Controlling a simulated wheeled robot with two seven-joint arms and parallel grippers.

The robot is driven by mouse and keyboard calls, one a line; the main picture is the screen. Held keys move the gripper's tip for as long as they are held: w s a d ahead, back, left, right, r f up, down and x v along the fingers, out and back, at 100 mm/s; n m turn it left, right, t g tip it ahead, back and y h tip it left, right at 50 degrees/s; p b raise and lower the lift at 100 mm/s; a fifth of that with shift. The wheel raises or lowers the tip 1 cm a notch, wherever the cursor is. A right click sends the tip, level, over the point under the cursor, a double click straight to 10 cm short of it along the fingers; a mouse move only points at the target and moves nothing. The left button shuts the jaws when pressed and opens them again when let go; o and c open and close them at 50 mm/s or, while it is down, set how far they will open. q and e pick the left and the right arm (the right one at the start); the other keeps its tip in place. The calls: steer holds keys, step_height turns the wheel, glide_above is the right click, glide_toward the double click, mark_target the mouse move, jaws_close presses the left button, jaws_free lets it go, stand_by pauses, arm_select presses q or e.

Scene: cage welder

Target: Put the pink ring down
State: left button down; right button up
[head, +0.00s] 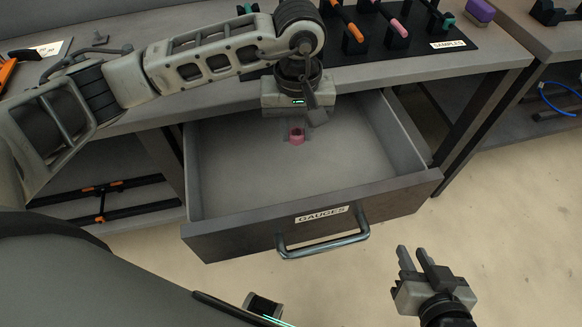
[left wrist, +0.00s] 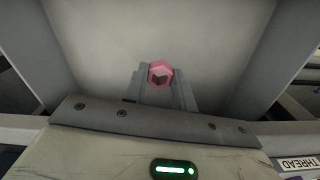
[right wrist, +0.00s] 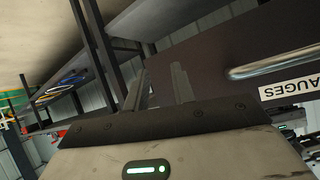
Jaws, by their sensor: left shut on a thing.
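The pink ring (head: 297,136) shows at the tip of my left gripper (head: 294,128), over the open drawer in the head view. In the left wrist view the ring (left wrist: 160,73) sits between the two fingertips, and my left gripper (left wrist: 160,88) is shut on it. Whether the ring touches the drawer floor, I cannot tell. The open drawer (head: 250,175) has a bare grey floor, a front labelled GAUGES and a metal handle. My right gripper (head: 426,270) is empty, its fingers apart, in front of the drawer at the right; its fingers also show in the right wrist view (right wrist: 165,85).
The bench top (head: 440,70) above the drawer holds a black SAMPLES mat (head: 425,35) with several coloured-handled items and a purple block (head: 480,11). Another bench (head: 550,45) stands at the right. The drawer's side walls and front stand around the left gripper.

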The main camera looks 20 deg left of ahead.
arm_select(q)
glide_above(298, 173)
steer(key=shift+n, duration=0.3)
step_height(298, 173, down, 6)
steer(key=shift+f, duration=0.2)
step_height(298, 173, down, 4)
steer(key=shift+f, duration=0.15)
arm_select(e)
steer(key=shift+s+d+r, duration=0.1)
arm_select(q)
steer(key=shift+f, duration=0.25)
steer(key=c, duration=1.1)
jaws_free()
steer(key=shift+c, duration=0.2)
steer(key=shift+r, duration=0.15)
